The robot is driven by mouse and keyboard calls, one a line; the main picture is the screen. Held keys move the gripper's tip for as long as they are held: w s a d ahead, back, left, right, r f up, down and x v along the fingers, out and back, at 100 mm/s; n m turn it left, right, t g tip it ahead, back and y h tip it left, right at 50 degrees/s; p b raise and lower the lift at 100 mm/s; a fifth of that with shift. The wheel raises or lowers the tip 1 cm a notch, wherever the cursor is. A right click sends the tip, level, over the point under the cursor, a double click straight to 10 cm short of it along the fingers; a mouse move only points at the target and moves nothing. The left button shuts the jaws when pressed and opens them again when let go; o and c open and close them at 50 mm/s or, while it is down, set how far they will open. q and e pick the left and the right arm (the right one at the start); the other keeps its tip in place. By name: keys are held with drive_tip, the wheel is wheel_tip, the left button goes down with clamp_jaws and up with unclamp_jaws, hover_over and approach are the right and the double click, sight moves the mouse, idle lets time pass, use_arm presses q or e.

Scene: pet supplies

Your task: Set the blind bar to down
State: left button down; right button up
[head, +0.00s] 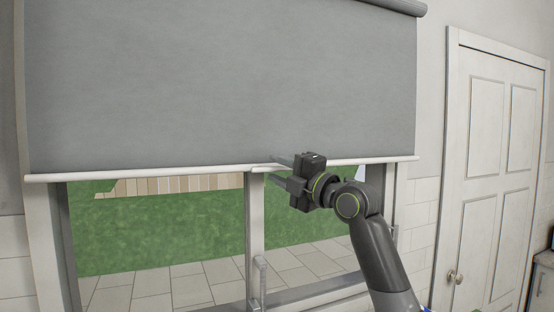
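The blind bar (150,175) is a thin white rail along the bottom edge of the grey roller blind (220,85). It hangs part way down the window, with the lower part of the glass uncovered. My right gripper (271,168) is at the bar, a little right of its middle. Its two fingers are apart, one above and one below the bar's line in the picture. I cannot tell whether they touch the bar. My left gripper is out of view.
A white window frame with a central post (255,225) and a handle (260,276) stands below the bar. A white door (490,170) is at the right. The space before the left part of the window is clear.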

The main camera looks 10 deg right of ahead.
drive_tip(key=shift+w+a+r, duration=0.1)
drive_tip(key=shift+w+a, duration=0.1)
drive_tip(key=shift+w, duration=0.15)
clamp_jaws()
drive_tip(key=shift+s, duration=0.1)
wheel_tip(320, 180, down, 21)
drive_tip(key=b, duration=1.7)
drive_tip(key=shift+r, duration=0.15)
